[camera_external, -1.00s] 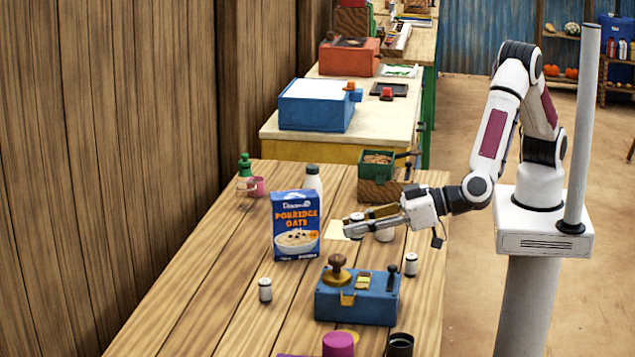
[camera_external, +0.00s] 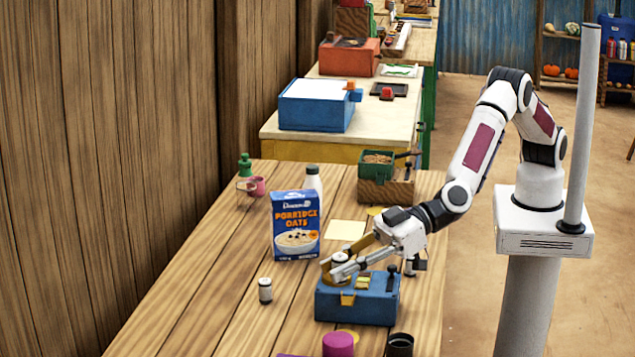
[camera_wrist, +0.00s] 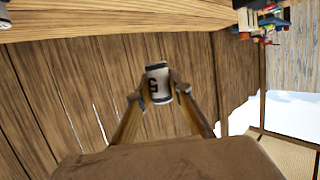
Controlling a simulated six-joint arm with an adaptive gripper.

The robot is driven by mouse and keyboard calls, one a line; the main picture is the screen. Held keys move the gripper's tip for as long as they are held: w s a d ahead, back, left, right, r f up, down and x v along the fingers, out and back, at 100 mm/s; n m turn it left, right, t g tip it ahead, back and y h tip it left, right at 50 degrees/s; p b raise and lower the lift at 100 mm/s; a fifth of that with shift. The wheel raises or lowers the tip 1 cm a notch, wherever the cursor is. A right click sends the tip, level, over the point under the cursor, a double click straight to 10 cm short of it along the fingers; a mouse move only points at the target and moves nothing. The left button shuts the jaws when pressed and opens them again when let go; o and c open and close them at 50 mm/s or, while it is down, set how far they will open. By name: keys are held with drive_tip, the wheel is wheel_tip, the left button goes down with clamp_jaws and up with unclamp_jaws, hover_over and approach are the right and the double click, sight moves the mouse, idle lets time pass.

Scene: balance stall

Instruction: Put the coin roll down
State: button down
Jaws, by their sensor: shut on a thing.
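My gripper (camera_external: 336,269) is shut on the coin roll (camera_wrist: 158,84), a small pale cylinder with dark bands and a dark mark like a 5. In the wrist view it sits between the two fingertips (camera_wrist: 159,92). In the external view the fingers partly hide the roll, over the left end of the blue balance box (camera_external: 352,306). The brass pan and brown knob there are largely covered. I cannot tell whether the roll touches the pan. Another white roll (camera_external: 265,290) stands on the table, left of the box.
A pale card (camera_external: 345,230) lies behind my gripper. A green-topped wooden box (camera_external: 384,190) is farther back. A magenta cylinder (camera_external: 338,345) and black cup (camera_external: 400,345) stand in front. The table's left front is clear.

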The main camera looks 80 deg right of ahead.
drive_tip(key=shift+f, duration=1.6)
drive_tip(key=shift+f, duration=0.1)
hover_over(339, 338)
drive_tip(key=shift+a+f, duration=0.1)
drive_tip(key=shift+f, duration=2.95)
drive_tip(key=shift+f, duration=0.1)
drive_tip(key=shift+f, duration=1.75)
drive_tip(key=shift+f, duration=0.1)
drive_tip(key=c, duration=1.8)
unclamp_jaws()
drive_tip(key=shift+c, duration=0.2)
